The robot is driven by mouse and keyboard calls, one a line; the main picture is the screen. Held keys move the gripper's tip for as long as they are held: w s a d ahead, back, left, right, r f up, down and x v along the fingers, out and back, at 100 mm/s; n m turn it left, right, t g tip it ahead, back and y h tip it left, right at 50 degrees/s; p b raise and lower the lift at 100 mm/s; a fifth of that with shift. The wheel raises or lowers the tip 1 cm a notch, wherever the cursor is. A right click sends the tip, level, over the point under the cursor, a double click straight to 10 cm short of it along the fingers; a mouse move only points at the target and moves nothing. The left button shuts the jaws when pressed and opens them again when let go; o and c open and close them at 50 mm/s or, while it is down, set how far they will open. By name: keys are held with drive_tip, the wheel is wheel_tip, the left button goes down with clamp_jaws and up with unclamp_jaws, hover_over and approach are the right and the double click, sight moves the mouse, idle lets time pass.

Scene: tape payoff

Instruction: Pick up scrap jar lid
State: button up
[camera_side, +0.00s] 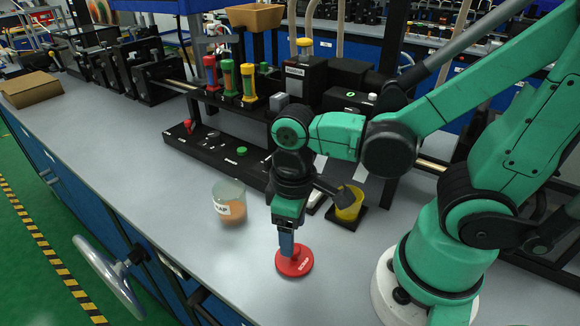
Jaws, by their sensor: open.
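The scrap jar lid (296,265) is a round red disc with small white lettering, lying flat on the grey bench near its front edge. My gripper (288,248) points straight down just over the lid, with its fingertips at the middle of the disc. It is open; whether the fingers touch the lid cannot be told from this side. The fingers hide the lid's centre. The scrap jar (230,204) stands to the left and farther back, clear-walled, uncovered, with a white label ending in "AP" and orange-brown contents low inside.
A yellow cup (348,205) on a black base stands right of my gripper. A black fixture (215,148) with knobs and coloured bottles fills the back. A cardboard box (32,88) lies far left. The bench (130,140) left of the jar is clear.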

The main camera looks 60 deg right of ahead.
sight(294, 256)
drive_tip(key=shift+f, duration=2.05)
drive_tip(key=shift+c, duration=0.2)
clamp_jaws()
